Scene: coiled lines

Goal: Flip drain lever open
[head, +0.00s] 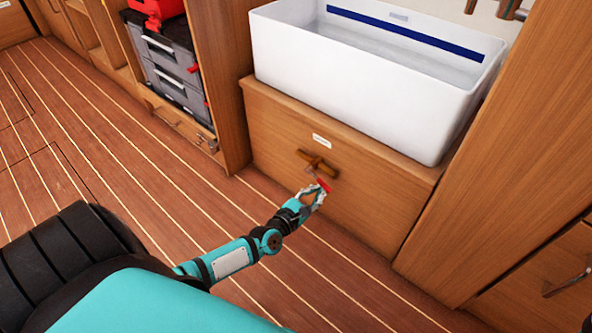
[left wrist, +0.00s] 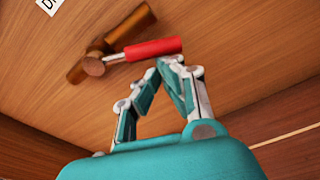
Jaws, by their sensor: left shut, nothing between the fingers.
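The drain lever has a red handle (head: 323,185) on a brass valve (head: 318,162), mounted on the wooden cabinet front below the white sink. In the left wrist view the red handle (left wrist: 155,48) points right from the brass valve body (left wrist: 112,44), across the line of the brass pipe. My left gripper (head: 318,191) is at the handle's outer end. In the left wrist view its fingertips (left wrist: 170,63) are together and empty, just below the red grip; I cannot tell whether they touch it. My right gripper is not in view.
A white sink basin (head: 360,66) sits on the cabinet (head: 275,135). A small label (head: 321,141) is above the valve. Grey stacked toolboxes (head: 170,65) stand in a shelf at left. A wooden panel (head: 500,180) bounds the right. The plank floor (head: 120,150) at left is clear.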

